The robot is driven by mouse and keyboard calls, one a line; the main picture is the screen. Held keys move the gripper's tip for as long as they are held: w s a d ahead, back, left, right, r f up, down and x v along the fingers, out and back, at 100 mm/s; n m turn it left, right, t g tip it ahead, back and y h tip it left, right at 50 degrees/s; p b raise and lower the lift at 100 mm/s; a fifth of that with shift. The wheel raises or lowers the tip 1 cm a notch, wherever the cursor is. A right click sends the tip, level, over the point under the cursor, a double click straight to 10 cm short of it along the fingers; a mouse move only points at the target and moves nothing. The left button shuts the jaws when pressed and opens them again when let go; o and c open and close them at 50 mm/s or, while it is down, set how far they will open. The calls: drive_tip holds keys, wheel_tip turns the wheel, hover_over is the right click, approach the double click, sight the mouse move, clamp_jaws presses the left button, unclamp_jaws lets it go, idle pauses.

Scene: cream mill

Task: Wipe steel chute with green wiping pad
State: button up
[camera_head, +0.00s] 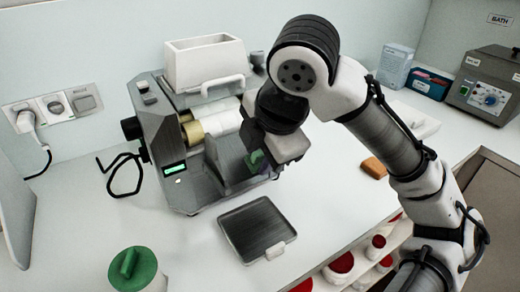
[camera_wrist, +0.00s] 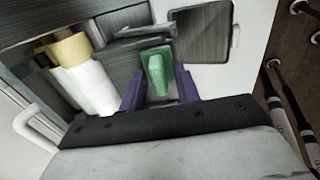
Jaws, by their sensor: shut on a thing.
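My gripper (camera_wrist: 160,92) is shut on the green wiping pad (camera_wrist: 157,68), with its purple fingers on either side of the pad's raised grip. In the head view my gripper (camera_head: 264,166) hangs at the front of the mill, and only a small dark green bit of the pad (camera_head: 255,156) shows beside the fingers. The steel chute (camera_head: 230,162) is the grey sloped metal below the mill's pale rollers, partly hidden by my gripper. The pad is at the chute's right side; I cannot tell whether it touches the metal.
The mill (camera_head: 172,150) has a white hopper (camera_head: 205,64) on top. A dark tray (camera_head: 252,228) lies on the counter in front. A green-lidded jar (camera_head: 133,268) stands front left, an orange-brown block (camera_head: 373,168) right. A shelf with red-topped jars (camera_head: 341,264) runs below the counter edge.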

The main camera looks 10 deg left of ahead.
wheel_tip(320, 180, up, 8)
drive_tip(key=p, duration=0.7)
drive_tip(key=shift+s+d+f, duration=0.15)
drive_tip(key=shift+s+d, duration=0.3)
